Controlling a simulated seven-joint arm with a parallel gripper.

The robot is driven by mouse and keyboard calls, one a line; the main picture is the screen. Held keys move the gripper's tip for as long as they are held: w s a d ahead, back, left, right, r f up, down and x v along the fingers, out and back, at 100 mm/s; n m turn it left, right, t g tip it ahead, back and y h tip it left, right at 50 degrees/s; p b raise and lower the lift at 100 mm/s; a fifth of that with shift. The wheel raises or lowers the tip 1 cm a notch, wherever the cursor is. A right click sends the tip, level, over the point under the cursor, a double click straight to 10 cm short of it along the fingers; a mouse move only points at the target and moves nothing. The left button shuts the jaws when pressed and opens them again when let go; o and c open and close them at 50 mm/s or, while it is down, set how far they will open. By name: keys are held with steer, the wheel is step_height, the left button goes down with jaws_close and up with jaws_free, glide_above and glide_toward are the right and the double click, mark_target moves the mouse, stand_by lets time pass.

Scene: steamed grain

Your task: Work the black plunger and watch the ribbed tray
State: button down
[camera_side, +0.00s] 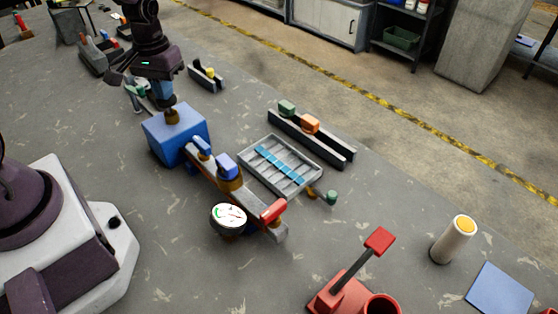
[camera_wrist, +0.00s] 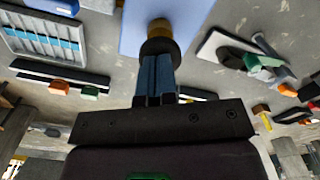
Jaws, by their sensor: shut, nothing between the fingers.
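The blue box (camera_side: 165,143) stands left of the middle in the side view. A brass collar (camera_side: 173,117) on its top carries the black plunger (camera_side: 168,102). My gripper (camera_side: 165,95) is shut and empty, pointing down right over the plunger. In the wrist view my blue fingertips (camera_wrist: 155,60) meet or nearly meet the plunger's black top (camera_wrist: 160,46); I cannot tell if they touch. The grey ribbed tray (camera_side: 298,185) lies right of the box, with a blue strip (camera_side: 280,165) across its ribs. The tray also shows at upper left in the wrist view (camera_wrist: 12,42).
A bar with blue blocks (camera_side: 228,166), a white dial (camera_side: 228,216) and a red handle (camera_side: 273,210) runs between box and tray. A dark rail (camera_side: 335,151) holds green and orange blocks. A red lever stand (camera_side: 350,292) and white cylinder (camera_side: 453,240) stand at right.

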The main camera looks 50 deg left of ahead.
steer(key=shift+f, duration=0.45)
steer(key=shift+r, duration=3.85)
steer(key=shift+s+f, duration=0.1)
steer(key=shift+s+d+f, duration=0.15)
steer(key=shift+s+d, duration=0.2)
steer(key=shift+s, duration=0.2)
steer(key=s+d+r+m+t, duration=0.5)
steer(key=s+d+r, duration=0.5)
steer(key=d+r, duration=0.2)
step_height(320, 180, up, 2)
steer(key=shift+s+d+m+t, duration=0.3)
steer(key=shift+d+m, duration=0.1)
steer(key=shift+m, duration=0.1)
